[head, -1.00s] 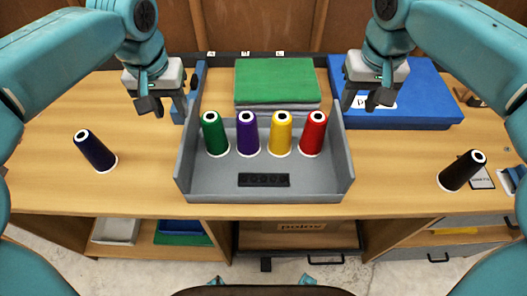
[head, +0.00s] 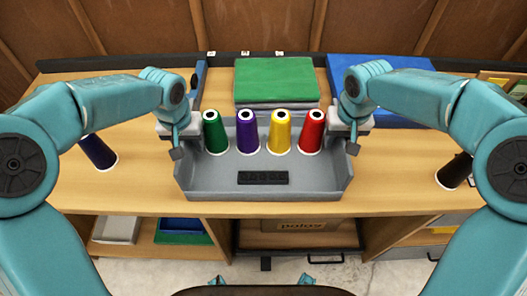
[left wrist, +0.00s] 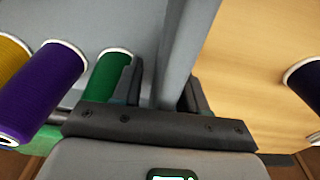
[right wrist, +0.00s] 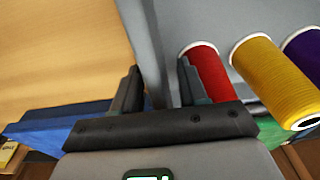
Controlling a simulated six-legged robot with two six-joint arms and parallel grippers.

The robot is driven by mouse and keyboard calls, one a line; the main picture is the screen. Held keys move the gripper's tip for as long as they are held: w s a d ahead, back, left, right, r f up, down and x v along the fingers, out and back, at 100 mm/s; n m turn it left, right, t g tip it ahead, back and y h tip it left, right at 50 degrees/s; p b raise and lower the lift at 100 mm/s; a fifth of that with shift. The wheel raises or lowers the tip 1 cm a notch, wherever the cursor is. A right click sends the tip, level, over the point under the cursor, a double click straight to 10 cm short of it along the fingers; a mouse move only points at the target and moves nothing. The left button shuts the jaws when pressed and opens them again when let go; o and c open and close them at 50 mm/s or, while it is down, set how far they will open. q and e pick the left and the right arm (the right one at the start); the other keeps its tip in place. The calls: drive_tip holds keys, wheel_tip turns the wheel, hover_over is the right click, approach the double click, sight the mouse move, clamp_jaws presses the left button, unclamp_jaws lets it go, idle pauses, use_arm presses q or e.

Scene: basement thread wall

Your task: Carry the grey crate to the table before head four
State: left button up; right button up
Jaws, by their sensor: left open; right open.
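The grey crate (head: 216,184) stands on the wooden table with green (head: 214,134), purple (head: 247,134), yellow (head: 280,134) and red (head: 311,134) thread cones upright in it. My left gripper (head: 177,150) is at the crate's left wall. In the left wrist view its open fingers (left wrist: 162,85) stand either side of that wall (left wrist: 185,50). My right gripper (head: 351,146) is at the right wall. In the right wrist view its open fingers (right wrist: 158,85) straddle that wall (right wrist: 145,40). Neither gripper is closed on the wall.
A dark blue cone (head: 97,152) stands left of the crate and a black cone (head: 455,171) right of it, both partly behind my arms. Folded green cloth (head: 275,78) lies behind the crate. A blue box (head: 381,66) is at the back right. Shelves are below the tabletop.

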use_arm(q)
drive_tip(key=shift+f, duration=0.1)
use_arm(e)
drive_tip(key=shift+f, duration=0.15)
use_arm(q)
drive_tip(key=shift+w, duration=0.1)
drive_tip(key=shift+c, duration=0.9)
use_arm(e)
drive_tip(key=shift+w, duration=0.1)
drive_tip(key=shift+c, duration=0.9)
use_arm(q)
clamp_jaws()
use_arm(e)
clamp_jaws()
use_arm(q)
drive_tip(key=shift+r, duration=0.2)
use_arm(e)
drive_tip(key=shift+r, duration=0.2)
